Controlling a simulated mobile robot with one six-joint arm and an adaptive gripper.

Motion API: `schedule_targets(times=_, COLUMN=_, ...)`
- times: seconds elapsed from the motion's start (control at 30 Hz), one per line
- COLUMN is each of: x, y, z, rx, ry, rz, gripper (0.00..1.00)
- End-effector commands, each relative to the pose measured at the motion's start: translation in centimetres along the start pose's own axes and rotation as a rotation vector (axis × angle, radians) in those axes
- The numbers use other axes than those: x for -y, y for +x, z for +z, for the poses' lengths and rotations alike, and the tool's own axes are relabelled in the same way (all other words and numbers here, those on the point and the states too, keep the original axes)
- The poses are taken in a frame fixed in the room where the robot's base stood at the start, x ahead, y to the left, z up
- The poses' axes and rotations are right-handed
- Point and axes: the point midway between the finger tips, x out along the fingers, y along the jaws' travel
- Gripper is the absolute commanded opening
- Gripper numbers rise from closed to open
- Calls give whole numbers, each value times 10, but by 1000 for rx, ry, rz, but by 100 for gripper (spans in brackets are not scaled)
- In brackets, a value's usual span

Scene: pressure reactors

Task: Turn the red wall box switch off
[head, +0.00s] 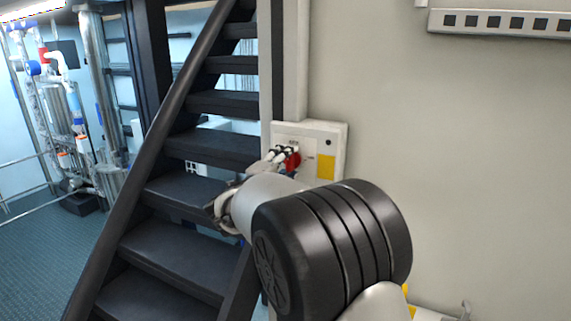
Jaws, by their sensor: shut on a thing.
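The wall box (325,139) is a pale panel mounted on a wall post to the right of the stairs, with a yellow label (326,167) and a dark round spot at its upper right. Its red switch (293,160) sits on the front face, left of the yellow label. My gripper (284,153) is at the box front with its fingertips at the red switch, shut on it. The fingers and my arm hide part of the switch and the lower left of the box. The exact angle of the switch is too small to tell.
Dark stairs with a thick handrail (160,130) rise just left of my arm. A plain wall (460,170) fills the right, with a perforated metal tray (500,22) high up. Pipes and vessels (75,110) stand at the far left beyond a railing.

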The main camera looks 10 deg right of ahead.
Motion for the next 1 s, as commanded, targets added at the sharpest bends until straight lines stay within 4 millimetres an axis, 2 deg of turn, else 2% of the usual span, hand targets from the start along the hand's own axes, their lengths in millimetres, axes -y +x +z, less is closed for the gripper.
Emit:
schedule_targets(times=0.07, x=0, y=0, z=0, rx=0, ry=-3, rz=-1, gripper=26)
schedule_targets(times=0.1, x=0, y=0, z=0, rx=0, ry=-3, rz=-1, gripper=50)
schedule_targets(times=0.4, x=0, y=0, z=0, rx=0, ry=-1, rz=0, gripper=70)
schedule_targets(times=0.77, x=0, y=-2, z=0, rx=1, ry=0, rz=0, gripper=70)
schedule_targets(times=0.87, x=0, y=-12, z=1, rx=3, ry=0, rz=1, gripper=70)
schedule_targets(times=1.0, x=0, y=-39, z=2, rx=5, ry=0, rz=1, gripper=70)
